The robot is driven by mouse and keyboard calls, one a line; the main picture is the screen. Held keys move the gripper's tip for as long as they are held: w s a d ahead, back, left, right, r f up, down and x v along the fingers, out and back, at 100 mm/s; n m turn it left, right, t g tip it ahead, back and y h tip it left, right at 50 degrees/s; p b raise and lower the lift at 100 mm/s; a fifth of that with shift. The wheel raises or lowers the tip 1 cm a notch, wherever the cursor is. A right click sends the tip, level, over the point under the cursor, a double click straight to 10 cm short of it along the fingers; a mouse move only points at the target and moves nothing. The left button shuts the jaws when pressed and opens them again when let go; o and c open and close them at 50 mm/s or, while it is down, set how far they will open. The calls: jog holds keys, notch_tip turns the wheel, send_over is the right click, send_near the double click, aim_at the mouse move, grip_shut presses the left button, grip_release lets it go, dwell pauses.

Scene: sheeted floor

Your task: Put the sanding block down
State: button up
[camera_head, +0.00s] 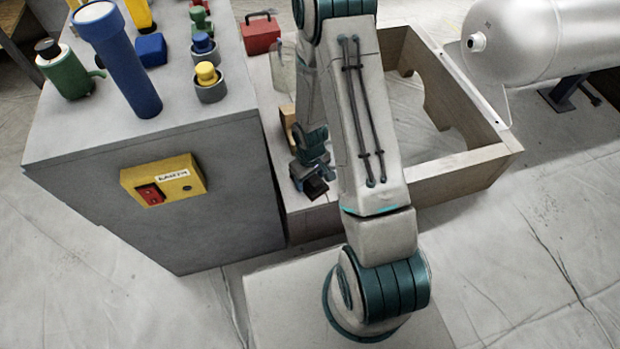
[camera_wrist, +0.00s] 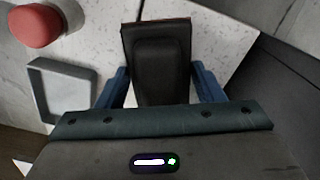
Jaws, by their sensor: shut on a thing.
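The sanding block (camera_wrist: 160,60) is a dark block with a raised black grip, seen in the wrist view between the two blue fingers of my gripper (camera_wrist: 163,88). My gripper is shut on it. In the head view my gripper (camera_head: 306,174) is low over the front part of a pale worktop (camera_head: 296,218), beside the grey cabinet, with the dark block (camera_head: 316,188) at its tip. I cannot tell whether the block touches the worktop. My arm hides part of the area behind it.
A grey cabinet (camera_head: 215,225) with a blue flashlight (camera_head: 120,62) and a green canister (camera_head: 66,76) stands left. A wooden frame (camera_head: 465,160) and white tank (camera_head: 545,35) are right. A red toolbox (camera_head: 261,35) stands behind. The wrist view shows a grey square frame (camera_wrist: 38,98).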

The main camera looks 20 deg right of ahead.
jog(key=o, duration=0.8)
jog(key=shift+f, duration=0.15)
jog(key=o, duration=0.5)
jog(key=shift+c, duration=0.2)
jog(key=shift+r, duration=0.2)
jog(key=s+r+m+p, duration=0.25)
jog(key=r+p, duration=0.25)
jog(key=r, duration=2.1)
jog(key=s+r+m+t, duration=0.1)
jog(key=s+r+m, duration=0.1)
jog(key=s+r, duration=0.9)
jog(key=shift+a, duration=0.3)
